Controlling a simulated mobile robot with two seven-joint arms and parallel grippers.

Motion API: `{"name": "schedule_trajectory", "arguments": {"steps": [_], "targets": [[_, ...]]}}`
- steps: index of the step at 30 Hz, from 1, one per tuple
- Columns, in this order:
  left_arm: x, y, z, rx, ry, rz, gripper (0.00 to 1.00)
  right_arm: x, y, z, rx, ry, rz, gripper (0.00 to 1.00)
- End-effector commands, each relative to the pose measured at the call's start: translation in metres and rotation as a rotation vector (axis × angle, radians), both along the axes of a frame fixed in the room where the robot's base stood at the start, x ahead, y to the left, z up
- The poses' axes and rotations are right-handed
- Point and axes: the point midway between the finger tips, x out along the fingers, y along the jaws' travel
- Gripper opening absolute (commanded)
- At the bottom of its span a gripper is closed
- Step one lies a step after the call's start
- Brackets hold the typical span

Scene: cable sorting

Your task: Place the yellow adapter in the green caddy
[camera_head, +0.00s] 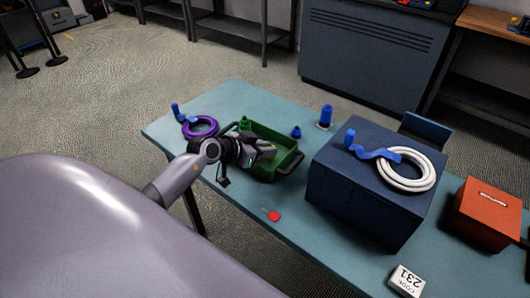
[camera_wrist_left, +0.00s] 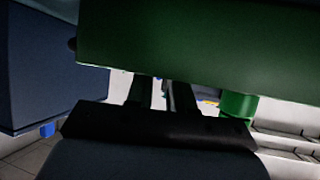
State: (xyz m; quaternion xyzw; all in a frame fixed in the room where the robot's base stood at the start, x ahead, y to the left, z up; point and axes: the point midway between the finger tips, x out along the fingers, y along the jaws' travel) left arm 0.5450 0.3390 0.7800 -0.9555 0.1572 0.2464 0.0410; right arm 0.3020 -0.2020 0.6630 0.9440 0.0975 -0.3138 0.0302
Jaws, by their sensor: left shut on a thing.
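The green caddy (camera_head: 284,170) is an open box with dark handles on the blue-grey table, left of the dark blue box. My left gripper (camera_head: 268,152) reaches over the caddy from the left, its fingers over the interior. In the left wrist view, which looks upside down, a caddy wall (camera_wrist_left: 190,40) hides the fingertips. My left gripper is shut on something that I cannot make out. The yellow adapter cannot be picked out in either view. My right gripper is not in view.
A dark blue box (camera_head: 345,195) with a white cable coil (camera_head: 425,172) on top stands right of the caddy. A purple coil (camera_head: 197,133) and several blue connectors are around. A red tag (camera_head: 272,215) lies in front; an orange box (camera_head: 487,215) stands right.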

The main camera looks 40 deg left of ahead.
Motion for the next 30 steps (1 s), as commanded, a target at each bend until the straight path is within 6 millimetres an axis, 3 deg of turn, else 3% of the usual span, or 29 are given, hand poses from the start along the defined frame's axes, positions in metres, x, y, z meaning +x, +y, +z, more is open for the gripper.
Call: {"name": "schedule_trajectory", "arguments": {"steps": [11, 12, 14, 26, 30], "targets": [[0.0, 0.0, -0.005, -0.002, -0.001, 0.001, 0.0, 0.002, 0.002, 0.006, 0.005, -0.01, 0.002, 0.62], [0.0, 0.0, -0.006, -0.001, -0.002, 0.0, 0.28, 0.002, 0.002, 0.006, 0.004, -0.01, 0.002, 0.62], [0.0, 0.0, -0.006, -0.001, -0.002, 0.0, 0.47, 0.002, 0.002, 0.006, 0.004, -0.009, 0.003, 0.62], [-0.001, 0.0, -0.002, 0.001, -0.002, -0.001, 0.47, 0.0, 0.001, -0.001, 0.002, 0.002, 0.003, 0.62], [-0.016, 0.005, 0.007, -0.001, 0.0, 0.0, 0.47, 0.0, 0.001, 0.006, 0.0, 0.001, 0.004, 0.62]]}}
